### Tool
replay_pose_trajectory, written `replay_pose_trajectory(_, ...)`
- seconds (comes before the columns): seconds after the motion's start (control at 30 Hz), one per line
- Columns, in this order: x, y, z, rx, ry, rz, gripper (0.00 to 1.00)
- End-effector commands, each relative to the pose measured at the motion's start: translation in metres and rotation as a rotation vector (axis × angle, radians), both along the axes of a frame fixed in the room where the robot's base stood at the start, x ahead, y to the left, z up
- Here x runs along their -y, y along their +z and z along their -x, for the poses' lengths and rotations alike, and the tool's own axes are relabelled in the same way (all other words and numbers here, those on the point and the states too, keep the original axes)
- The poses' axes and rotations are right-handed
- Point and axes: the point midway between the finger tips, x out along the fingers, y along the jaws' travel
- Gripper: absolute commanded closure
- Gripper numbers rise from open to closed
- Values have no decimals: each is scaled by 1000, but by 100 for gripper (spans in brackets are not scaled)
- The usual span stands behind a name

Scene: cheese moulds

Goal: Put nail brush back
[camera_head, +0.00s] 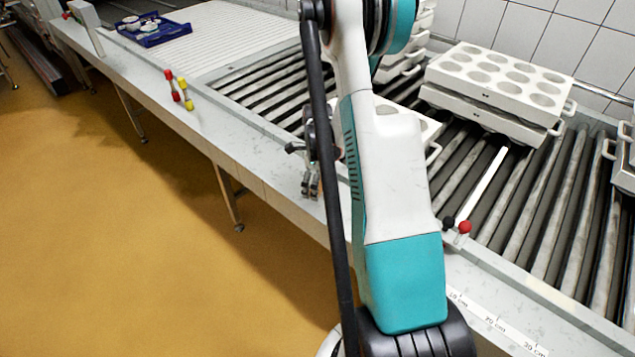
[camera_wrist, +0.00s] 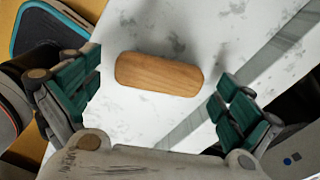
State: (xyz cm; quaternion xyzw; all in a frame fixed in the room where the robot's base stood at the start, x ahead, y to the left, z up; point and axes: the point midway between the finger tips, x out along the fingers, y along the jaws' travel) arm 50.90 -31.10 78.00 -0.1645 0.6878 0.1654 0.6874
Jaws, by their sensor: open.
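The nail brush shows in the wrist view as an oblong brown wooden block (camera_wrist: 159,74), lying flat on the pale marbled ledge. No bristles can be seen from above. My gripper (camera_head: 311,188) hangs over the ledge at the front of the roller conveyor in the head view. In the wrist view its green-padded fingers are spread wide, one towards each end of the brush, with nothing held. I cannot make out the brush in the head view; my arm and gripper cover that area.
A blue tray (camera_head: 152,33) with small items stands far left. Red and yellow handles (camera_head: 180,90) stick up along the ledge (camera_head: 225,145). White moulds (camera_head: 500,80) are stacked on the rollers at right. A red-knobbed lever (camera_head: 464,227) is right of my arm.

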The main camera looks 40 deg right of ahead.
Motion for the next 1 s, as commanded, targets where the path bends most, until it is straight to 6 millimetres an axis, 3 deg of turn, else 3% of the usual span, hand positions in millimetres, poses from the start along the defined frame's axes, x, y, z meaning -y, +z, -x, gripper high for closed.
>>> replay_pose_trajectory(0.23,0,11,0,0,0,0,1)
replay_pose_trajectory(0.7,0,102,0,0,0,0,1)
replay_pose_trajectory(1.0,0,123,0,-1,0,0,1)
